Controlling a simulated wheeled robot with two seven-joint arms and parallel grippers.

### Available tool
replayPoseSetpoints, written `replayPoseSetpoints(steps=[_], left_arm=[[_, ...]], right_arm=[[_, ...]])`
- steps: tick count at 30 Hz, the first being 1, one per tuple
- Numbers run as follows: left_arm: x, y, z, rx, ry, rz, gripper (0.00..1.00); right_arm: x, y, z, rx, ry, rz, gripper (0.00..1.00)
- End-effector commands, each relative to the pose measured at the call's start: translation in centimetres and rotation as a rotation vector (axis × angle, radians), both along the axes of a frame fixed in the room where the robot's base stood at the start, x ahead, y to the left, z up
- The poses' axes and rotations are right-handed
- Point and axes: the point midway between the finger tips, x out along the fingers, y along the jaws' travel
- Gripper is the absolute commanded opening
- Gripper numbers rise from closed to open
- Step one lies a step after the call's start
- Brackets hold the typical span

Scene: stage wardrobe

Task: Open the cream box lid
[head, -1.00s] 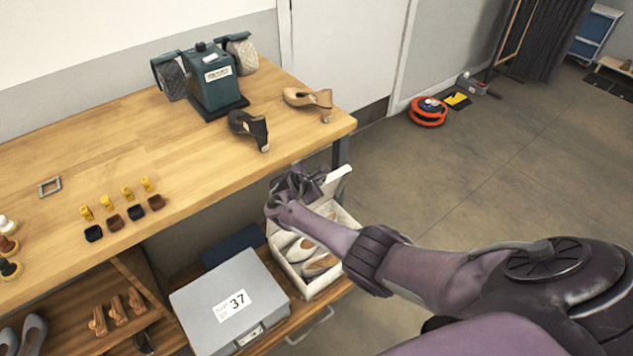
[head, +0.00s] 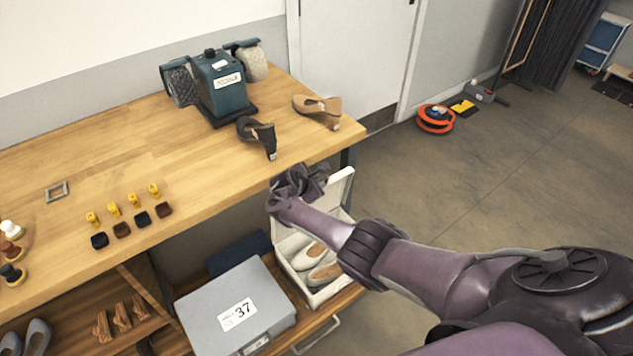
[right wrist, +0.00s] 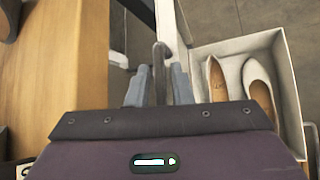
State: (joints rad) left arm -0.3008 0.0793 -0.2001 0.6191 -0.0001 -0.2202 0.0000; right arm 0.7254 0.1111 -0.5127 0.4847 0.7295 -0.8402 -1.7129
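The cream box (head: 318,293) stands on the low shelf below the workbench, holding a pair of pale shoes (head: 325,273). Its lid (head: 341,192) is raised and stands up steeply at the far side, with the box open. My right gripper (head: 298,181) is above the box, beside the lid's left part in the head view, and hides part of it. In the right wrist view its fingers (right wrist: 158,85) are apart with no lid gripped between them; the lid (right wrist: 172,22) is just beyond them and the box (right wrist: 285,75) lies to the right. My left gripper is not in view.
A grey box marked 37 (head: 237,310) sits left of the cream box. The workbench (head: 215,165) overhangs behind, with heels, blocks and a teal machine (head: 222,88) on it. A drawer handle (head: 318,335) is in front.

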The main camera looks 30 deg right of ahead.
Motion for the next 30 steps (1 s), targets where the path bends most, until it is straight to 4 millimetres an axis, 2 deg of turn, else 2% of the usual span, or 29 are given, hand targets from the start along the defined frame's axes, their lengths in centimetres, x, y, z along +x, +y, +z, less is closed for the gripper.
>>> replayPoseSetpoints(steps=[8, 15, 21, 30], left_arm=[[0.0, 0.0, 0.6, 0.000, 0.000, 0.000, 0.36], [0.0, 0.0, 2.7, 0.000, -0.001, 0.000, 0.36], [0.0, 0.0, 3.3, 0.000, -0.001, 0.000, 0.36], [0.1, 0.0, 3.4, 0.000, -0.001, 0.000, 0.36]], right_arm=[[-0.3, 0.5, 0.6, 0.000, 0.000, 0.000, 0.20], [-1.6, 3.1, 3.2, 0.000, -0.001, 0.002, 0.20], [-2.6, 4.9, 4.7, -0.002, 0.000, 0.001, 0.20], [-2.8, 5.3, 5.0, 0.000, 0.001, -0.001, 0.20]])
